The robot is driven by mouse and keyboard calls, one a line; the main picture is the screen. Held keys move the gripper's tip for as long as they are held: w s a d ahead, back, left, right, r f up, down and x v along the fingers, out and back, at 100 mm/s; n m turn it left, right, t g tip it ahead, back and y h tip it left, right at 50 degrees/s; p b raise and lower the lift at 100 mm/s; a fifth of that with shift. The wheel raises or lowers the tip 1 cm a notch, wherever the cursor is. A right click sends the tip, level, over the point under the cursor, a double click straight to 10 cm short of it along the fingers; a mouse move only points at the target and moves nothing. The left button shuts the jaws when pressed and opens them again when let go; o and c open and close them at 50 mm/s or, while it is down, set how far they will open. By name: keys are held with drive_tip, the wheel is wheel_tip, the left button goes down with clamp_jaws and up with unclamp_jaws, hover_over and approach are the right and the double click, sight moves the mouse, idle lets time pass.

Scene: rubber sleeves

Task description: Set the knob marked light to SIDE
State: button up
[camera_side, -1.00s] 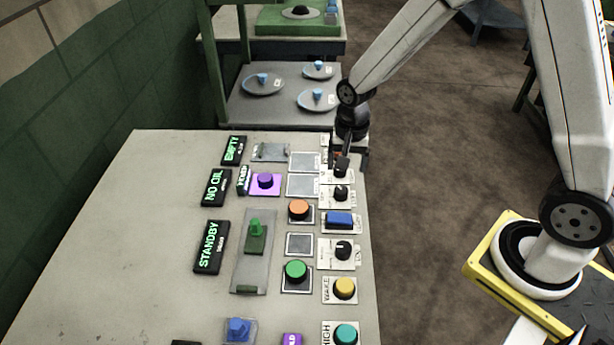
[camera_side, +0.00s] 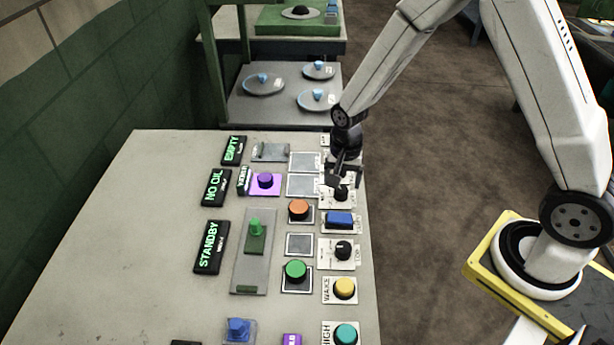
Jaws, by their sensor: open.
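Several black rotary knobs on white plates stand in the right column of the panel. One knob (camera_side: 343,250) shows clear, with small lettering at its plate's right edge. Another knob (camera_side: 341,194) is just below my gripper in the picture, partly covered by it. A further knob at the column's far end is hidden behind my gripper. The lettering is too small to tell which knob is marked light. My gripper (camera_side: 343,181) is open and points down over the covered knob. I cannot tell whether its fingers touch that knob.
A blue rocker (camera_side: 339,218), an orange button (camera_side: 298,209), a green button (camera_side: 295,270) and a yellow button (camera_side: 344,288) stand close by. Lit signs, one reading STANDBY (camera_side: 211,246), line the left. The panel's left side (camera_side: 130,250) is bare.

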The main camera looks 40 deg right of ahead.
sight(342, 189)
drive_tip(key=shift+f, duration=1.55)
clamp_jaws()
